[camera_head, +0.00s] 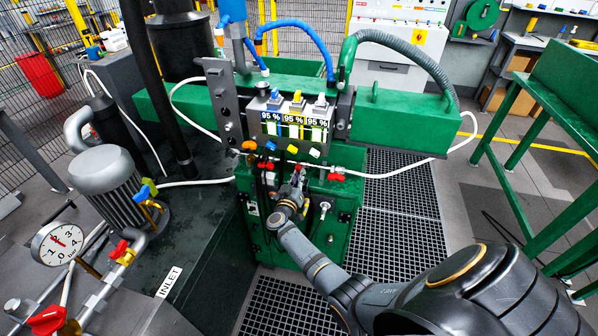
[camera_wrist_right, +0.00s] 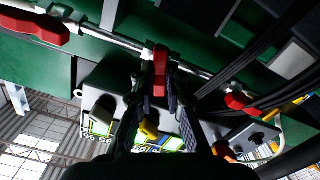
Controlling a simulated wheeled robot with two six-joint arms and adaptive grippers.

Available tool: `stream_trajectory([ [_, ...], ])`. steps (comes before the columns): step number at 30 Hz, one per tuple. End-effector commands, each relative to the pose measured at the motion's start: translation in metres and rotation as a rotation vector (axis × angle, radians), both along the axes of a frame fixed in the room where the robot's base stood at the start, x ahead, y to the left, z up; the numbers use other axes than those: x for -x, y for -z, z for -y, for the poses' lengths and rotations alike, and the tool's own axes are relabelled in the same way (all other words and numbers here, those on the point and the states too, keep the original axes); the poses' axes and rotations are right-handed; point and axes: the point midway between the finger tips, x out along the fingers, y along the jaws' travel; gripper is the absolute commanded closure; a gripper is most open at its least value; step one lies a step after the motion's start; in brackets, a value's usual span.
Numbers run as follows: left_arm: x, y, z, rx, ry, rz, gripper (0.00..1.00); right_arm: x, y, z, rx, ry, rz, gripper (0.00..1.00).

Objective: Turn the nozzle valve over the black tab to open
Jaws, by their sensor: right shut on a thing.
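My right gripper (camera_head: 297,176) reaches the front of the green machine, below the panel. In the right wrist view its two fingers (camera_wrist_right: 158,108) are on either side of a red valve handle (camera_wrist_right: 160,72), shut on it. This handle sits on a thin metal pipe and stands across it. One red handle (camera_head: 265,165) is left of the gripper and another (camera_head: 337,177) right of it. My left gripper is not in view.
A motor (camera_head: 108,182) and a pressure gauge (camera_head: 57,243) stand at the left. A white hose (camera_head: 400,173) loops right of the machine. Black cables hang close by the valves. Grated floor (camera_head: 395,235) is open to the right.

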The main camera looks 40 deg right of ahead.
Motion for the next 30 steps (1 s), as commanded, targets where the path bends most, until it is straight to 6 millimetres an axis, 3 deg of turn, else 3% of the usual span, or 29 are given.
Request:
stream_trajectory([
  [11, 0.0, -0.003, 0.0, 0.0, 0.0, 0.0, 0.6, 0.0, 0.0, 0.0, 0.01, -0.001, -0.014, 1.0],
  [30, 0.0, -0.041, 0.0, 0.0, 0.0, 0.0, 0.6, 0.0, -0.002, 0.0, 0.24, -0.001, -0.283, 1.0],
])
